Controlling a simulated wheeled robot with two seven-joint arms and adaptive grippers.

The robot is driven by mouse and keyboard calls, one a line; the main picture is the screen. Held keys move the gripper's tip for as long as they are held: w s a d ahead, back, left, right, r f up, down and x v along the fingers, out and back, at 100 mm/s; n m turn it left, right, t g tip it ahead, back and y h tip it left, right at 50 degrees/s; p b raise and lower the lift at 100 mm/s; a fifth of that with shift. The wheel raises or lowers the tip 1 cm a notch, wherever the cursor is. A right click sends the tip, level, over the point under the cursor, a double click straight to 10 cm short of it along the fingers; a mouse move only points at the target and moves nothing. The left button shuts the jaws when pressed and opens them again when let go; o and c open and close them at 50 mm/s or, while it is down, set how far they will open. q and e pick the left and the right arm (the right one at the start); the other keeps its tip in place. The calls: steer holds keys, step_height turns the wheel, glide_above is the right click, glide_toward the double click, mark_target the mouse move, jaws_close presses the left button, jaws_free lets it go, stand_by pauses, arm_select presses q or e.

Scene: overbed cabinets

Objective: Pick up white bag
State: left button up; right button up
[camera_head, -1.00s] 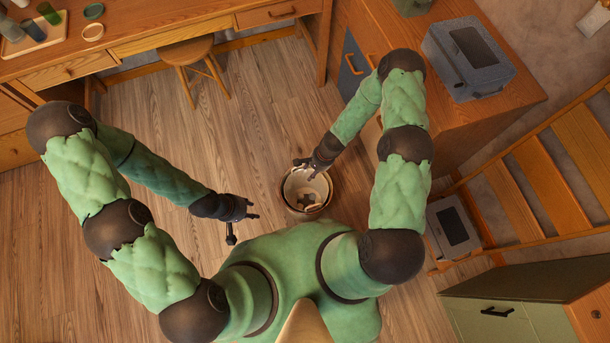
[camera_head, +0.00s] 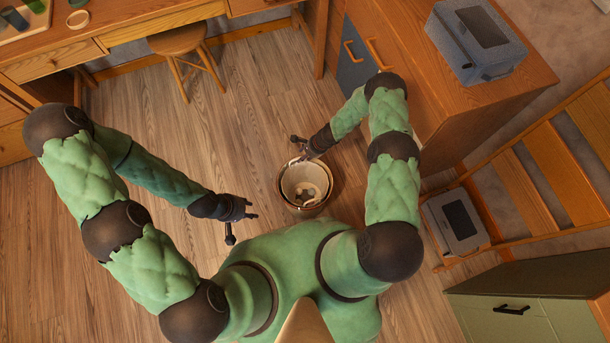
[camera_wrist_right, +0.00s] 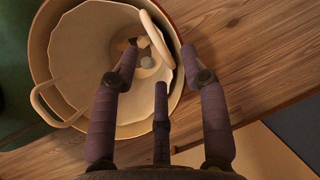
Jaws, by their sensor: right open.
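The white bag (camera_wrist_right: 75,60) lines the inside of a round beige bin, with its edge spread around the bin wall. In the head view the white bag (camera_head: 302,178) shows inside the bin (camera_head: 303,206), with small grey and pale bits at its bottom. My right gripper (camera_wrist_right: 161,58) is open, its dark fingers spread over the bin's near rim and the bag's edge; I cannot tell whether they touch. In the head view the right gripper (camera_head: 301,150) is at the bin's upper edge. My left gripper (camera_head: 243,221) is open and empty, left of the bin.
A wooden stool (camera_head: 180,42) and desk (camera_head: 130,35) stand at the upper left. A wooden cabinet (camera_head: 420,90) carries a grey box-like device (camera_head: 476,40). A second grey device (camera_head: 455,222) is by the ladder (camera_head: 520,185). The floor left of the bin is clear.

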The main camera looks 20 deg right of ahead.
steer(key=b+x, duration=0.3)
steer(key=x, duration=0.2)
jaws_close()
